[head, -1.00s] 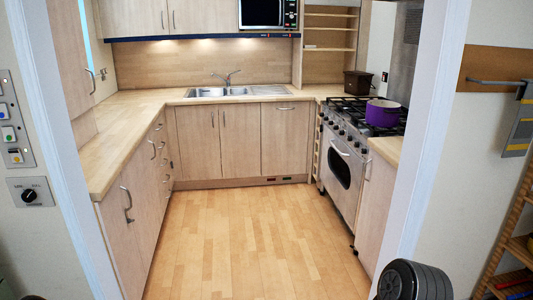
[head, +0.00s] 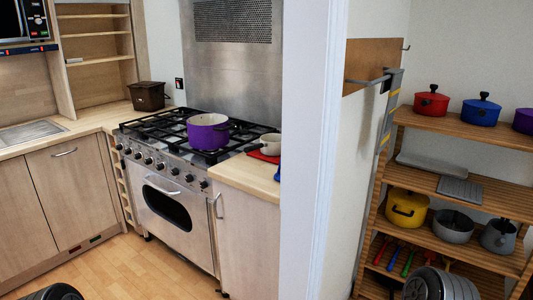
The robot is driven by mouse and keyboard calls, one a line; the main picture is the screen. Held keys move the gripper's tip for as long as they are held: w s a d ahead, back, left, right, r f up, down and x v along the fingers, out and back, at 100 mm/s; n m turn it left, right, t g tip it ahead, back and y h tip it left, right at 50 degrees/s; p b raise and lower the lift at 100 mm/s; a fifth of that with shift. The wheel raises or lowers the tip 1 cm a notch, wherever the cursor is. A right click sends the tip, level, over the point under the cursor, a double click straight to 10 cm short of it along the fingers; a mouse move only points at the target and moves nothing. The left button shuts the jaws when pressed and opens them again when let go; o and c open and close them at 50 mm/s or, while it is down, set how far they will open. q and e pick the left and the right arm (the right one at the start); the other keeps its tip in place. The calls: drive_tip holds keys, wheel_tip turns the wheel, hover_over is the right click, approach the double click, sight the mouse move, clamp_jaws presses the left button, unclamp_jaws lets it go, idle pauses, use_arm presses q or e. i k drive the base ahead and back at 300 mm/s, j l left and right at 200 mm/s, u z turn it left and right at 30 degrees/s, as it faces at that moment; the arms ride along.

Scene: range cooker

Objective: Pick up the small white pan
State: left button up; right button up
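A small white pan (head: 271,143) stands on the counter just right of the range cooker. It sits over a red mat (head: 262,157), and its right part is hidden behind the white door frame. A larger purple pot (head: 208,131) stands on the hob to its left. Neither of my grippers shows in the head view; only dark rounded parts, which look like my arm links, show at the bottom edge. They are far from the pan.
The range cooker (head: 165,199) stands left of a wooden countertop (head: 246,177). The white door frame (head: 307,180) juts up between the kitchen and a shelf rack (head: 465,137) with several pots. A dark brown container (head: 147,96) is on the back counter. Wooden floor (head: 125,268) lies open at lower left.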

sight(270, 144)
drive_tip(key=i+j+z, duration=0.2)
drive_tip(key=j, duration=0.15)
drive_tip(key=i+j+z, duration=0.15)
drive_tip(key=j, duration=0.2)
drive_tip(key=i+j, duration=0.15)
drive_tip(key=j, duration=0.25)
drive_tip(key=i+j+z, duration=0.1)
drive_tip(key=j, duration=0.3)
drive_tip(key=i+j, duration=0.25)
drive_tip(key=j, duration=0.15)
drive_tip(key=i+j+z, duration=0.1)
drive_tip(key=j, duration=0.3)
drive_tip(key=i+j, duration=0.2)
drive_tip(key=j, duration=0.2)
drive_tip(key=i+j+z, duration=0.1)
drive_tip(key=j, duration=0.3)
drive_tip(key=i+j, duration=0.15)
drive_tip(key=j, duration=0.3)
drive_tip(key=z, duration=0.05)
